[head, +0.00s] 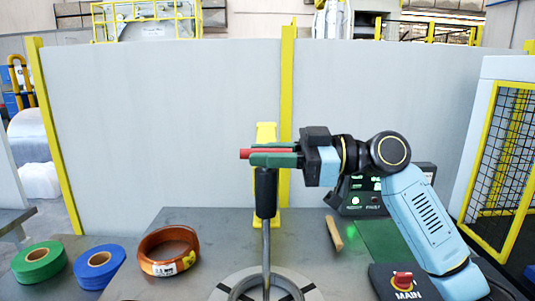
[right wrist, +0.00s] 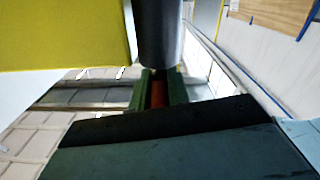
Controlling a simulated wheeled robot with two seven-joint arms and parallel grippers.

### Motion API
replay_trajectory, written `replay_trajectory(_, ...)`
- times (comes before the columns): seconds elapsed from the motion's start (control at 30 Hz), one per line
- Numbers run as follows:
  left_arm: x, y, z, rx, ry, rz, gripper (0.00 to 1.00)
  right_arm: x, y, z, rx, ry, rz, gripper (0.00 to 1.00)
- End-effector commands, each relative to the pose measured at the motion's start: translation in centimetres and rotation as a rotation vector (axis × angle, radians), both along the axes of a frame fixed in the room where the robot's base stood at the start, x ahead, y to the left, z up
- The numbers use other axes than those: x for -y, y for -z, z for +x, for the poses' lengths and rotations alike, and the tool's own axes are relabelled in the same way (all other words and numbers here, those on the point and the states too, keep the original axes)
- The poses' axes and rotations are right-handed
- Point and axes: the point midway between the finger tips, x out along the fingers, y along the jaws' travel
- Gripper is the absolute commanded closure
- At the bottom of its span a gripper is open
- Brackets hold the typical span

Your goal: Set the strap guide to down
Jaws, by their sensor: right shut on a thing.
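The strap guide seems to be the upright post (head: 266,235) with a black sleeve (head: 265,190) and a red bar (head: 244,154) across its top. The bar lies about level in the head view, its left end sticking out past my fingertips. My right gripper (head: 258,153) has its green fingers closed on the red bar, just above the black sleeve. In the right wrist view the red bar (right wrist: 158,93) shows between the fingers, with a dark cylinder (right wrist: 158,35) beyond. My left gripper is not in view.
A copper-coloured coil (head: 168,250), a green roll (head: 39,263) and a blue roll (head: 99,267) are at the left. A round plate with a grey ring (head: 235,290) surrounds the post's foot. A lit control box (head: 357,195), a wooden-looking piece (head: 334,233) and a MAIN switch (head: 402,281) are at the right.

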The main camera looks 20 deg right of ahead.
Motion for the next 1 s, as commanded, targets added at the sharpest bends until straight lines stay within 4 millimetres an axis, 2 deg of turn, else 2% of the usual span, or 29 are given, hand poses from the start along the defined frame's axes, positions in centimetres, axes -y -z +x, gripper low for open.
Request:
replay_trajectory(0.33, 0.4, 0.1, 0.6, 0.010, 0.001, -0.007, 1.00, -0.1, 0.7, 0.1, -0.010, -0.001, -0.009, 1.00)
replay_trajectory(0.37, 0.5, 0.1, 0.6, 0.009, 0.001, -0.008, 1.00, -0.1, 0.7, 0.1, -0.011, -0.001, -0.009, 0.79)
replay_trajectory(0.5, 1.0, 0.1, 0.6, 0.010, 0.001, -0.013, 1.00, -0.1, 0.6, 0.1, -0.009, -0.001, -0.007, 0.62)
replay_trajectory(0.83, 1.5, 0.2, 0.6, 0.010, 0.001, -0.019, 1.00, 0.3, 0.4, 0.0, -0.006, 0.000, -0.004, 0.62)
replay_trajectory(1.0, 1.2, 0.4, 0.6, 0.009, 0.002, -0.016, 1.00, 2.5, 0.6, -0.6, -0.008, 0.003, -0.006, 0.62)
